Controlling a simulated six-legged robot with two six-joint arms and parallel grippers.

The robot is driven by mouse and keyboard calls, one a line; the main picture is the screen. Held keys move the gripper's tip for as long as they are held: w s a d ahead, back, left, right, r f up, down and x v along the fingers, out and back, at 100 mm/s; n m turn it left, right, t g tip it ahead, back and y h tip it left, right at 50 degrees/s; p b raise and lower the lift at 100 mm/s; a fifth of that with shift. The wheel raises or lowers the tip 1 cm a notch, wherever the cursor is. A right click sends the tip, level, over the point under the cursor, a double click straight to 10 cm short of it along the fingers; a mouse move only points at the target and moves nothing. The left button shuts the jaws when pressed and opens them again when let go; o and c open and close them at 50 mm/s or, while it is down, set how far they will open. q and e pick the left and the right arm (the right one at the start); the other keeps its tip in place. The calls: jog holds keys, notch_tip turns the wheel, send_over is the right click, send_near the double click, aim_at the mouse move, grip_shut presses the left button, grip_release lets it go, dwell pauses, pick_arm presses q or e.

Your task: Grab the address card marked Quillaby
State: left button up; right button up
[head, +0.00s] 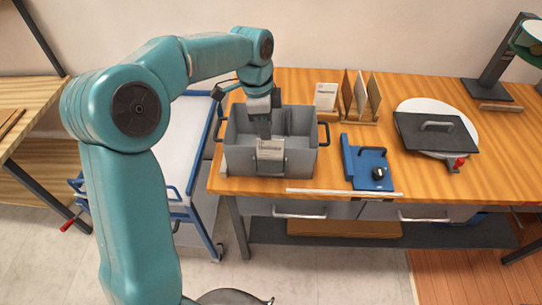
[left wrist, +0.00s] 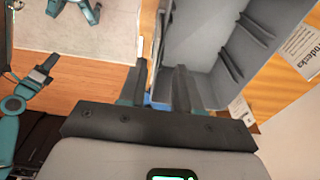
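I cannot make out the name Quillaby on any card. A pale card (head: 270,149) with small unreadable lettering is at the front wall of the grey bin (head: 238,160). Another white card (head: 326,96) stands behind the bin's right side, its print too small to read. In the left wrist view a card (left wrist: 302,48) at the right edge shows only the letters "ndecka". My left gripper (head: 264,130) points down over the bin, behind the front card. Its fingers (left wrist: 158,88) are apart with nothing between them. My right gripper seems to show at the left wrist view's left.
A wooden rack (head: 361,118) with upright boards stands right of the white card. A dark plate (head: 436,131) lies on a white disc farther right. A blue-framed cart (head: 190,150) stands left of the table.

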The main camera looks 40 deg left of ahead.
aim_at(273, 149)
pick_arm(q)
jog(key=shift+s+d+f, duration=0.2)
jog(key=shift+d, duration=0.05)
jog(key=f, duration=0.3)
jog(key=f+p, duration=0.1)
jog(key=shift+w+d+f, duration=0.35)
jog(key=shift+d+f, duration=0.05)
jog(key=shift+s+r, duration=0.15)
jog(key=shift+s, duration=0.15)
jog(key=shift+c, duration=0.3)
grip_shut()
jog(key=shift+w, duration=0.15)
